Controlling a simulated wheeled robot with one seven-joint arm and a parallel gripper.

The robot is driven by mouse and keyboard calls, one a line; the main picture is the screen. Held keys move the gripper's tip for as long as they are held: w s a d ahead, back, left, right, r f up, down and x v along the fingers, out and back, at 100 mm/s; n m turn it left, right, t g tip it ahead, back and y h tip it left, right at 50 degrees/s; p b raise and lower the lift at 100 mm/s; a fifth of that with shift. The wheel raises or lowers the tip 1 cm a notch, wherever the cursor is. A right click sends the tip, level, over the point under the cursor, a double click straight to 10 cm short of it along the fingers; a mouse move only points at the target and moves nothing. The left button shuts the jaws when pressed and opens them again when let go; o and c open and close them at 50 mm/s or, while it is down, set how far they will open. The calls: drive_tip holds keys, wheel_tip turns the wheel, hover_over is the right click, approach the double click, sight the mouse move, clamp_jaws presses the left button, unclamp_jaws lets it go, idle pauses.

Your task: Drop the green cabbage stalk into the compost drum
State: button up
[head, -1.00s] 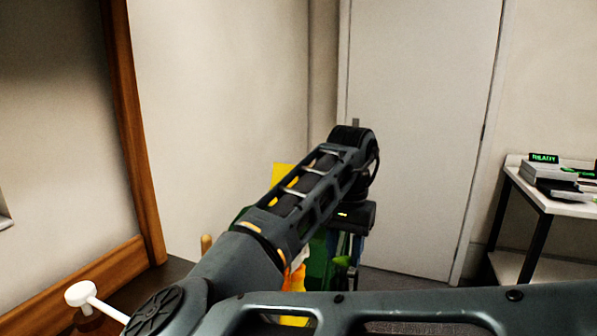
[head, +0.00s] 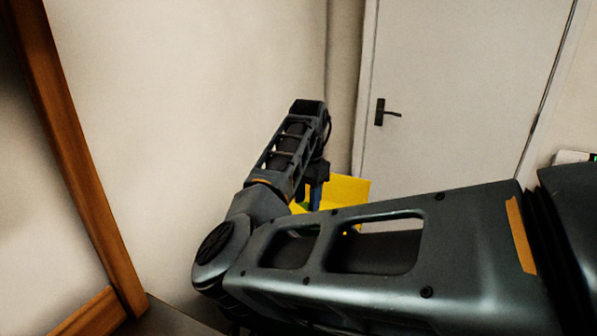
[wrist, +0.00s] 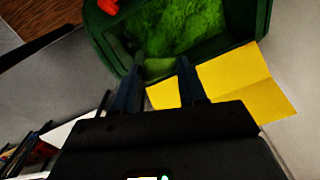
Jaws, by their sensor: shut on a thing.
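The green drum (wrist: 262,22) is an open-topped, green-walled container at the top of the wrist view, with bright green leafy matter inside. My gripper (wrist: 157,68) points at its near rim. Its two dark fingers are apart, with the pale green cabbage stalk (wrist: 158,69) between their tips. The stalk overlaps the near edge of the drum in the picture, and I cannot tell its height above it. In the head view my gripper (head: 316,195) hangs down beside a yellow panel, and my arm hides most of the drum.
The yellow panel (wrist: 245,82) lies against the drum's near right side. A red thing (wrist: 108,6) is at the drum's upper left corner. A white door (head: 460,90) with a dark handle stands behind. A wooden frame (head: 75,150) runs down the left wall.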

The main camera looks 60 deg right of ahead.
drive_tip(key=shift+w+d+f, duration=0.2)
drive_tip(key=shift+w+d, duration=0.25)
drive_tip(key=shift+d, duration=0.15)
wheel_tip(320, 180, down, 7)
drive_tip(key=b, duration=0.6)
drive_tip(key=shift+b, duration=0.3)
drive_tip(key=shift+s+r, duration=0.1)
drive_tip(key=shift+r, duration=0.05)
drive_tip(key=o, duration=1.1)
drive_tip(key=shift+r, duration=3.9)
